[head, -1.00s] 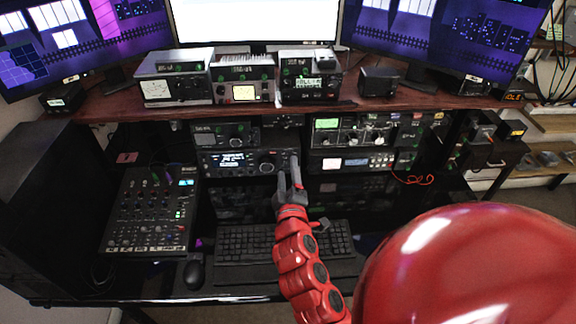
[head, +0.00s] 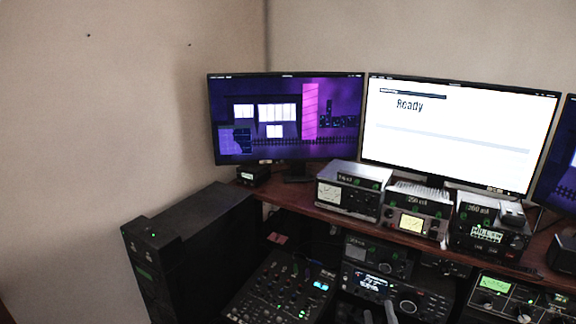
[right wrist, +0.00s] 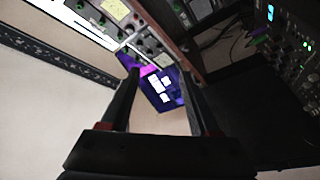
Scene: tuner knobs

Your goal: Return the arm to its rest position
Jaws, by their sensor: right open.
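My right gripper (head: 379,314) just shows at the bottom edge of the head view, as grey fingertips in front of the radio with a lit blue-white display (head: 372,283). The rest of that arm is out of the picture. In the right wrist view, the two dark fingers of my right gripper (right wrist: 160,76) stand apart with nothing between them. A monitor with a purple picture (right wrist: 162,90) shows beyond the fingers. My left gripper is in neither view.
A wooden shelf (head: 300,207) carries several radios and meters below the purple monitor (head: 285,118) and the white "Ready" monitor (head: 455,130). A mixer (head: 275,290) lies lower left, beside a tall black cabinet (head: 200,250). The wall at left is bare.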

